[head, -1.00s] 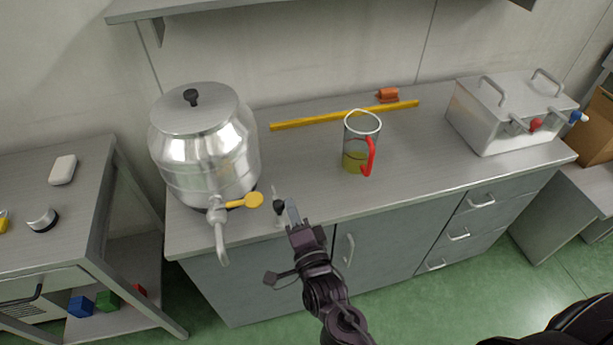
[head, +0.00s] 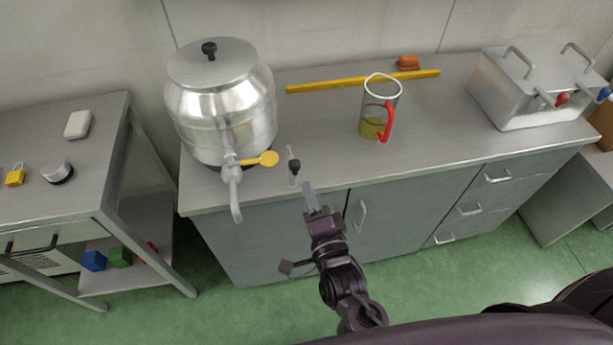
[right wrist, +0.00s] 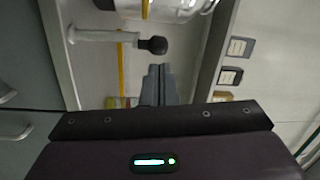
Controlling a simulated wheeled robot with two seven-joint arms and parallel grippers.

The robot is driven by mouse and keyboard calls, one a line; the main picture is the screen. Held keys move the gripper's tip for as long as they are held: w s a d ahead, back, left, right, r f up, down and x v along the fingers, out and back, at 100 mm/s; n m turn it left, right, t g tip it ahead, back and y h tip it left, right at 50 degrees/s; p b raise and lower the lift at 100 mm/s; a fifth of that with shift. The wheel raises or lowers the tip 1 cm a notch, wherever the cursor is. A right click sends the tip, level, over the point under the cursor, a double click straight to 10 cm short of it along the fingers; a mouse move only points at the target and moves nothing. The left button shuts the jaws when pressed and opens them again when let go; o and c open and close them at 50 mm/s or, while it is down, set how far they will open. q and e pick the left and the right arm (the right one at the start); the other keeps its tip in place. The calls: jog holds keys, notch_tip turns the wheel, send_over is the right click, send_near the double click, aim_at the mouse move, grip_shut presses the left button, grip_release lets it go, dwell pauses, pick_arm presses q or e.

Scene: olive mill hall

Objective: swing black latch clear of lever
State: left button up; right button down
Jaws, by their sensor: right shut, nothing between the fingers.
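The black latch (head: 294,166) is a dark knob on a thin pale metal post at the counter's front edge, just right of the tap. The yellow lever (head: 262,159) sticks out to the right from the tap of the steel tank (head: 220,105), its round end close to the latch. In the right wrist view the latch's black knob (right wrist: 153,45) is just beyond my fingertips. My right gripper (head: 309,188) is shut and empty, in front and slightly right of the latch, with a visible gap. It also shows in the right wrist view (right wrist: 158,72). My left gripper is out of view.
A glass jug with a red handle (head: 377,108) holds yellow-green liquid. A yellow strip (head: 350,82) and an orange block (head: 408,62) lie behind it. A steel box (head: 530,90) stands at the right. The counter (head: 450,130) is clear between jug and box.

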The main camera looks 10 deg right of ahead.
jog(key=shift+s+d, duration=0.75)
jog(key=shift+s, duration=0.25)
jog(key=s+f+n+g, duration=0.3)
jog(key=f, duration=0.8)
jog(key=s+f+n+g+b, duration=0.1)
jog(key=s+f+n+g, duration=0.25)
jog(key=f, duration=0.85)
jog(key=s+f+n+g, duration=0.2)
jog(key=f+n, duration=0.1)
jog(key=f, duration=0.8)
jog(key=s+d+f+n+g, duration=0.4)
jog(key=s+d+f, duration=0.2)
jog(key=s+f, duration=0.3)
jog(key=s+d+f+n+g+h, duration=0.1)
jog(key=s+d+f+n+g, duration=0.3)
jog(key=s+f, duration=0.6)
jog(key=s+d+g, duration=0.1)
jog(key=s+d, duration=0.1)
jog(key=s, duration=0.1)
jog(key=shift+s+d+h+b, duration=0.3)
jog(key=shift+s+b, duration=0.05)
